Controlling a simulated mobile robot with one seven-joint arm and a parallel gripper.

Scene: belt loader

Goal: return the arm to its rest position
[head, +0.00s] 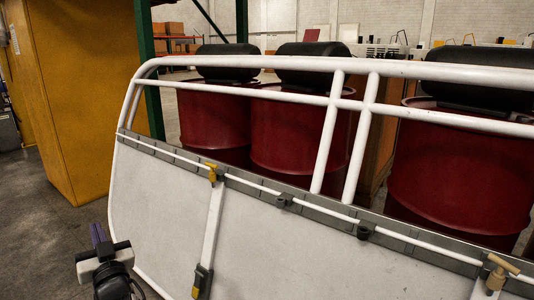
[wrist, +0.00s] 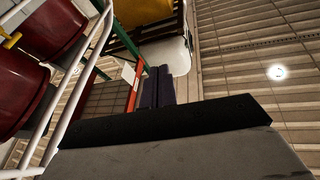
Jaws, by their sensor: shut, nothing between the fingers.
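My gripper (head: 98,235) is at the lower left of the head view, with its dark purple fingers pointing up. It is to the left of the white-railed belt loader (head: 160,205) and apart from it. In the wrist view, the two fingers (wrist: 157,88) stand side by side, shut, with nothing held. Most of my arm is outside the head view.
Dark red drums (head: 290,133) with black tops stand behind the loader's white rail (head: 335,105). A tall yellow cabinet (head: 80,90) stands at the left, beside a green post (head: 148,65). Bare grey floor (head: 45,225) lies at the lower left.

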